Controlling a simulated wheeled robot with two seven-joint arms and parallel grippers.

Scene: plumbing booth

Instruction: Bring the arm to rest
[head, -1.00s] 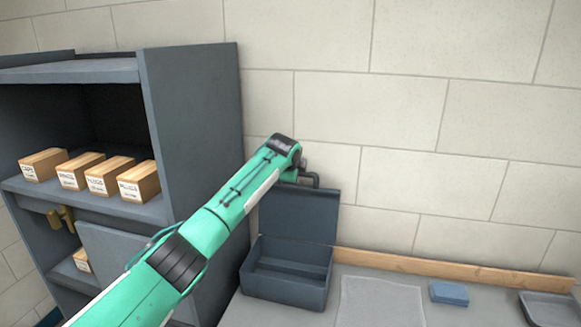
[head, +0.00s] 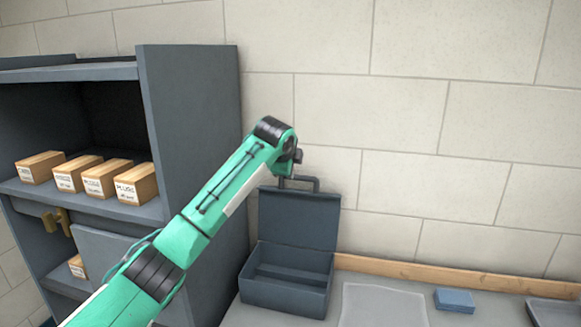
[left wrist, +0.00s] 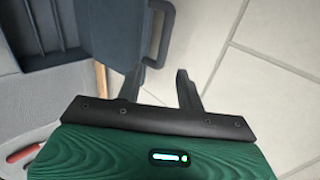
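My left arm reaches in from the lower left in the head view, its wrist end (head: 275,132) raised in front of the wall above the toolbox. The gripper itself is mostly hidden behind the wrist there. In the left wrist view my left gripper (left wrist: 158,88) shows two dark fingers apart with nothing between them. The dark grey toolbox (head: 284,294) stands open on the bench, its lid (head: 298,220) upright and its handle (head: 314,184) on top. In the left wrist view the handle (left wrist: 168,30) lies beyond the fingers. My right gripper is not in view.
A grey shelf unit (head: 195,130) with several labelled wooden boxes (head: 137,184) stands at the left, close to the arm. A flat grey mat (head: 383,305), a blue block (head: 454,300) and a dark tray (head: 553,312) lie on the bench. The wall space right of the arm is clear.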

